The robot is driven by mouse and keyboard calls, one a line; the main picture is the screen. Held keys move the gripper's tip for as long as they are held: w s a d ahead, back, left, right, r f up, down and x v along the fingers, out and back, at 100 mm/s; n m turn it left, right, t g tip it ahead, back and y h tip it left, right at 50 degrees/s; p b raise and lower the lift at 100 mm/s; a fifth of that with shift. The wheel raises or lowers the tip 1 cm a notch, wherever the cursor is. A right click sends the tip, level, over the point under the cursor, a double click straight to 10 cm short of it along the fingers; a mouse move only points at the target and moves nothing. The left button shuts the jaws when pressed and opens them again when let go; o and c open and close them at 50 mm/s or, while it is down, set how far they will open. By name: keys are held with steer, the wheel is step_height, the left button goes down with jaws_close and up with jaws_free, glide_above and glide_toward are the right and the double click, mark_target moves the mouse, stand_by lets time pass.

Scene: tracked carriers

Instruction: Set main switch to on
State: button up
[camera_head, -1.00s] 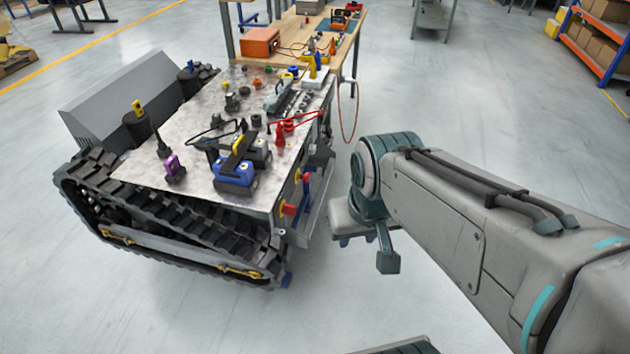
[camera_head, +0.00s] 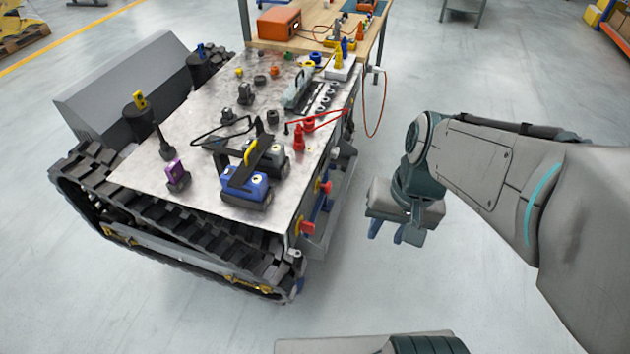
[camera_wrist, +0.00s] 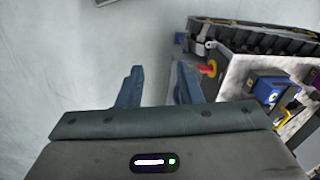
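Two red handles with yellow parts stick out of the tracked carrier's right side wall, one nearer the front corner (camera_head: 306,228) and one a little farther back (camera_head: 325,187). I cannot tell from the labels which is the main switch, nor its setting. One red and yellow handle shows in the wrist view (camera_wrist: 208,69), just right of my right finger. My gripper (camera_head: 388,232) hangs to the right of the carrier, apart from it, with fingers pointing down. In the wrist view my gripper (camera_wrist: 157,75) has its two blue fingers apart, with only floor between them.
The carrier's metal top (camera_head: 205,110) bears a blue battery-like block (camera_head: 243,187), a purple connector (camera_head: 177,175), red clamps (camera_head: 299,138) and cables. A wooden workbench (camera_head: 350,35) stands behind it. The floor right of the carrier is clear.

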step_height(320, 180, down, 10)
steer(key=a+m+g+y+b, duration=0.2)
steer(key=m+g+y+b, duration=0.1)
steer(key=m+y+b, duration=0.1)
steer(key=m+t+y+b, duration=0.9)
steer(key=m+y+b, duration=0.25)
steer(key=m, duration=0.45)
glide_toward(308, 228)
steer(key=x, duration=0.7)
steer(key=shift+w+a+r+b, duration=0.15)
steer(key=shift+w+a+b, duration=0.05)
steer(key=shift+w+b, duration=0.25)
jaws_close()
